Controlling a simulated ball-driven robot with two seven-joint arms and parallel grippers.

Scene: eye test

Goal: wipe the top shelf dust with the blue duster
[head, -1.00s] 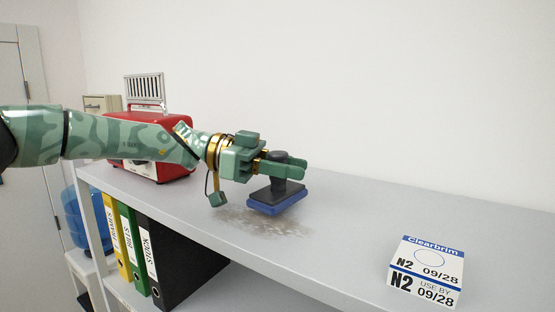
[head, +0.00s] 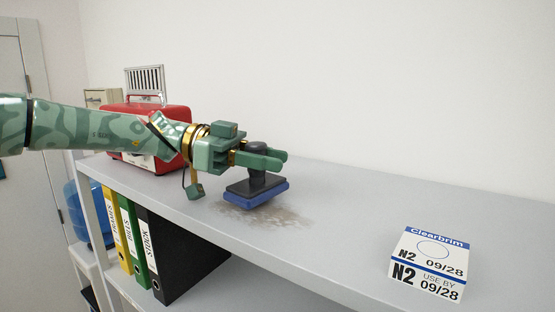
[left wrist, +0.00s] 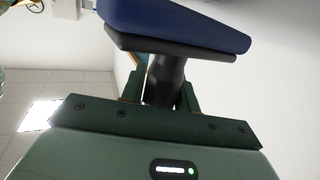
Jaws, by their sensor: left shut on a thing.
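The blue duster (head: 258,190) has a dark backing plate, a dark knob handle and a blue pad underneath. My left gripper (head: 262,158) is shut on its handle, and the duster is over the dust patch on the top shelf (head: 350,205). I cannot tell whether the pad touches the shelf. The dust (head: 288,218) is a grey-brown smear showing in front of and to the right of the pad; part of it is hidden by the duster. In the left wrist view the duster's blue pad (left wrist: 180,22) fills the top. My right gripper is not in view.
A white and blue Clearbrim box (head: 430,262) stands at the right front of the shelf. A red appliance (head: 118,112) stands at the back left behind my arm. Yellow, green and black binders (head: 158,255) stand below. The shelf's middle is clear.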

